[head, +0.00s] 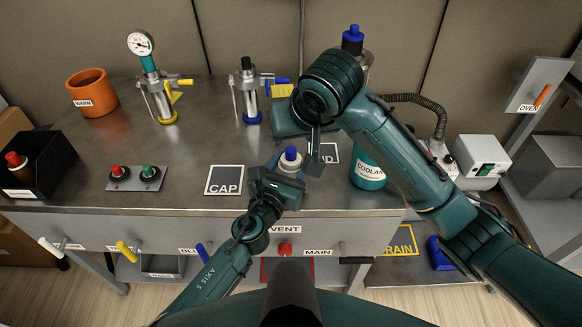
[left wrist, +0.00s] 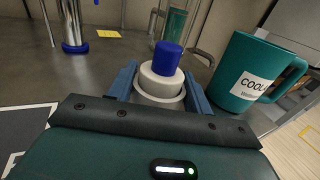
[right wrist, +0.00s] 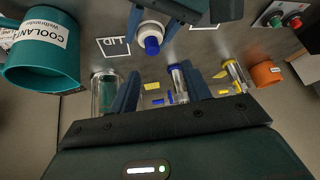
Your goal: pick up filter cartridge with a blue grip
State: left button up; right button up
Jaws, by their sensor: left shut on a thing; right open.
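The filter cartridge (head: 290,163) is white with a blue grip on top. It is near the bench's front edge, left of the coolant mug. My left gripper (head: 277,187) is shut on it; in the left wrist view the cartridge (left wrist: 160,79) stands between the two blue fingers, grip upward. Its lower part is hidden, so I cannot tell whether it touches the bench. It also shows in the right wrist view (right wrist: 151,35). My right gripper (right wrist: 160,78) is open, its fingers apart, over the bench behind the cartridge; my right arm hides much of it in the head view.
A teal coolant mug (head: 368,172) stands right of the cartridge. A CAP mark (head: 225,180) lies left. Metal stands with yellow (head: 163,100) and blue (head: 250,92) parts are behind, with a blue-topped vessel (head: 353,40). An orange pot (head: 92,93) is back left.

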notch_tip(320, 180, up, 3)
jog(key=m+g+h, duration=0.1)
send_over(292, 152)
jog(key=s, duration=0.3)
notch_tip(292, 152, down, 5)
jog(key=shift+h, duration=0.3)
jog(key=shift+d+x, duration=0.2)
jog(key=shift+x, duration=2.95)
jog(key=shift+c, duration=0.3)
grip_shut()
